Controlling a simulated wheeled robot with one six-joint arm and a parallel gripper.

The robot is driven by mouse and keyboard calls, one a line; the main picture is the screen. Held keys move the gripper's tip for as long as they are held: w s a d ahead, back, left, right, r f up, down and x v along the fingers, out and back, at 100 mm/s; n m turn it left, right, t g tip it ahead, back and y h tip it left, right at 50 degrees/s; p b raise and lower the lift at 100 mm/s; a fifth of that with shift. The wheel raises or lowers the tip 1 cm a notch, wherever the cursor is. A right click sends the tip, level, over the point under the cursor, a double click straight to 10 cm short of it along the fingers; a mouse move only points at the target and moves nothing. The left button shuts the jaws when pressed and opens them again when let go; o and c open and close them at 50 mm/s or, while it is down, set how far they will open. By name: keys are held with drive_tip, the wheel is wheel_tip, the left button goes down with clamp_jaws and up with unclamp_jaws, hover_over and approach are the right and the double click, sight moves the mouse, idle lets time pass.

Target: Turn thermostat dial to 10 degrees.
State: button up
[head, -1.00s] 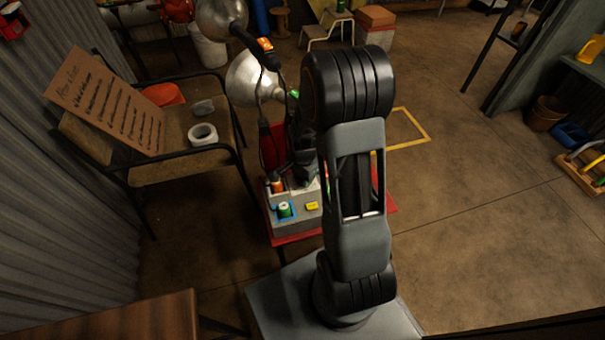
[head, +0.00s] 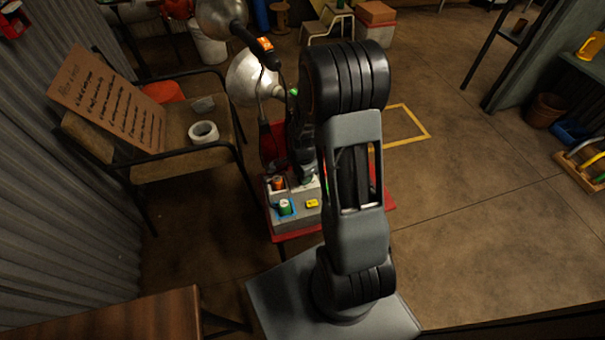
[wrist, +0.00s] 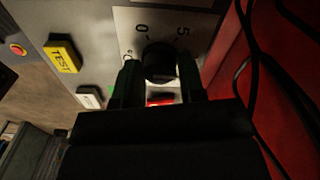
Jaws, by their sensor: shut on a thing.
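The thermostat dial (wrist: 158,62) is a round black knob on a pale scale plate (wrist: 128,22) in the wrist view. The marks "0" and "5" show beside it; the rest of the scale and the dial's pointer cannot be made out. My gripper (wrist: 160,72) has one finger on each side of the dial and is shut on it. In the head view, the grey control box (head: 296,222) stands on a red surface (head: 390,203). My arm hides part of the box, and the dial cannot be made out there.
A yellow TEST button (wrist: 62,57) and a white button (wrist: 89,97) sit left of the dial. Black cables (wrist: 245,60) hang close on the right. Metal lamps (head: 250,78) stand behind the box.

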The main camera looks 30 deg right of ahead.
drive_tip(key=o, duration=0.9)
wheel_tip(320, 180, up, 14)
drive_tip(key=p, duration=0.5)
drive_tip(key=shift+f, duration=0.1)
